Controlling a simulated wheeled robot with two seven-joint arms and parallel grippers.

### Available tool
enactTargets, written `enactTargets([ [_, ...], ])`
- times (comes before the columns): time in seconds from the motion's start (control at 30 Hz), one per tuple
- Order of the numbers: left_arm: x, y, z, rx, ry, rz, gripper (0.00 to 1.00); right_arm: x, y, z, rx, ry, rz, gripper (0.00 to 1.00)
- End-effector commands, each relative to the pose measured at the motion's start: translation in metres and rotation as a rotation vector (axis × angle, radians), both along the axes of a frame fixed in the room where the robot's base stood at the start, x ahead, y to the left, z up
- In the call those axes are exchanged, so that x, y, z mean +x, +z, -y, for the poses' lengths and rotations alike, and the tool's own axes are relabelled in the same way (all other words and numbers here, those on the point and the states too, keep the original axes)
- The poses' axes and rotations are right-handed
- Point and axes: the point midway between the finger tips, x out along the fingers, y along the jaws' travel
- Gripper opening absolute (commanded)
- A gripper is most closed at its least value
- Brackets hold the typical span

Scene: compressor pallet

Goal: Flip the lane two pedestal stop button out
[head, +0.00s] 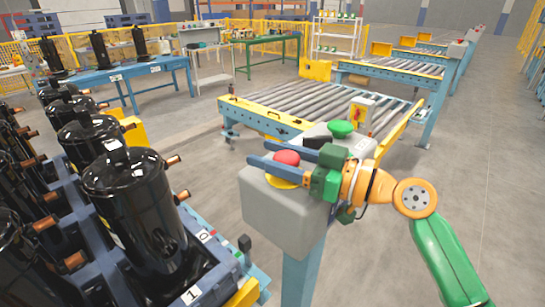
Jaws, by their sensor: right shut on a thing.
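The red mushroom stop button (287,157) sits over a yellow base (280,182) on top of the grey pedestal box (282,218), which stands on a blue post. My right gripper (262,154) reaches in from the right, its two blue fingers on either side of the red button and shut on it. The fingers hide part of the button's sides. A green button (341,128) is on the pedestal top, behind the gripper. My left gripper is not in view.
A roller conveyor (300,98) lies behind the pedestal. A small box with a red and yellow switch (361,114) stands near its corner. Black compressors (140,210) on a blue pallet stand close at left, copper pipes sticking out. Grey floor is open at right.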

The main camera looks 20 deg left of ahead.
Motion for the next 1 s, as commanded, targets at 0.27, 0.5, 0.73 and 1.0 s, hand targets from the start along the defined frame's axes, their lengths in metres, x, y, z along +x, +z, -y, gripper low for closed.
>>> enactTargets([
  [0.27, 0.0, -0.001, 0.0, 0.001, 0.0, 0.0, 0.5, 0.0, 0.009, 0.0, 0.006, -0.003, 0.001, 0.0],
  [0.5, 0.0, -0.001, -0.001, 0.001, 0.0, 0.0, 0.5, 0.0, 0.008, 0.0, 0.004, -0.002, 0.001, 0.83],
  [0.73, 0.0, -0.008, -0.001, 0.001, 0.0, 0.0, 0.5, 0.0, 0.004, 0.007, 0.003, -0.002, 0.002, 0.83],
  [1.0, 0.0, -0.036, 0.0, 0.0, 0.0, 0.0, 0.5, -0.007, 0.003, 0.061, 0.003, -0.004, 0.003, 0.83],
])
